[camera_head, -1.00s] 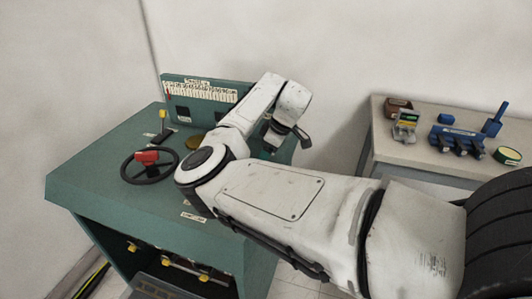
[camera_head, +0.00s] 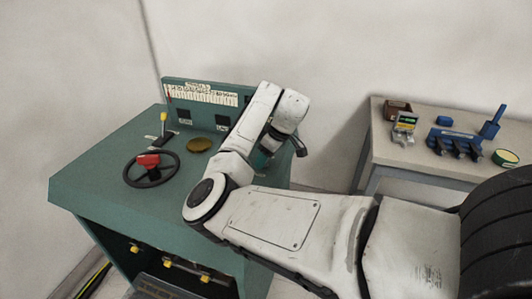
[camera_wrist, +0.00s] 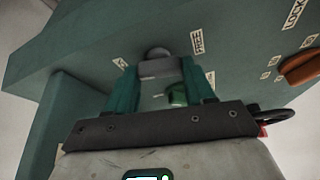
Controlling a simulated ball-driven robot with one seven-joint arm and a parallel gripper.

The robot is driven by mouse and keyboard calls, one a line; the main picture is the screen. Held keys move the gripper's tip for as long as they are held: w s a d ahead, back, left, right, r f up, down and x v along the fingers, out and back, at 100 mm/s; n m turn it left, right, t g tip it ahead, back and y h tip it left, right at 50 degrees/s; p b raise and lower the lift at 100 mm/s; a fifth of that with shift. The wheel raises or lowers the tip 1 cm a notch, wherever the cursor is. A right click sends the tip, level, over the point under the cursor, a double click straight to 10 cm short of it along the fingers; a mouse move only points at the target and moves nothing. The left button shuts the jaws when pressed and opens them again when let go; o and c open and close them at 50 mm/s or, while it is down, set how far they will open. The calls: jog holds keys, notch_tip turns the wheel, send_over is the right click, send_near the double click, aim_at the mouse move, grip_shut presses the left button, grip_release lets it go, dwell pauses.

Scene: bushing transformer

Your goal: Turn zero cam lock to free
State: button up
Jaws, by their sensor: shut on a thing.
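In the wrist view my gripper (camera_wrist: 160,80) has its two green fingers closed around a grey block-shaped piece with a rounded top, which I take as the zero cam lock (camera_wrist: 160,67). The piece sits against the teal console (camera_wrist: 90,60). A FREE label (camera_wrist: 197,42) is just right of the fingertips, and a LOCK label (camera_wrist: 293,15) is at the upper right. A small dark green part (camera_wrist: 177,95) shows between the fingers.
An orange handle (camera_wrist: 302,66) is at the right of the wrist view. In the head view the console top holds a wheel with a red hub (camera_head: 150,168), a yellow-handled lever (camera_head: 163,125) and a brass disc (camera_head: 199,145). A side table (camera_head: 400,160) stands right.

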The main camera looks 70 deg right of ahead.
jog(key=m+p, duration=0.1)
jog(key=m, duration=0.1)
jog(key=m+h+p, duration=0.1)
jog(key=m, duration=0.1)
jog(key=shift+a+m+g+h, duration=0.15)
jog(key=shift+m+g+h, duration=0.15)
jog(key=m+g+h+p, duration=0.1)
jog(key=m, duration=0.2)
jog(key=shift+m, duration=0.3)
jog(key=m+g, duration=0.1)
jog(key=m, duration=0.2)
jog(key=shift+w+a+m+h, duration=0.1)
jog(key=shift+w+m+h, duration=0.05)
jog(key=shift+m+h, duration=0.2)
jog(key=shift+w+m+g+h, duration=0.15)
jog(key=shift+m+g, duration=0.2)
jog(key=shift+m, duration=0.6)
jog(key=shift+s+m+g+h, duration=0.1)
jog(key=shift+m+g, duration=0.25)
jog(key=shift+m, duration=0.55)
jog(key=o, duration=1)
jog(key=shift+o, duration=0.2)
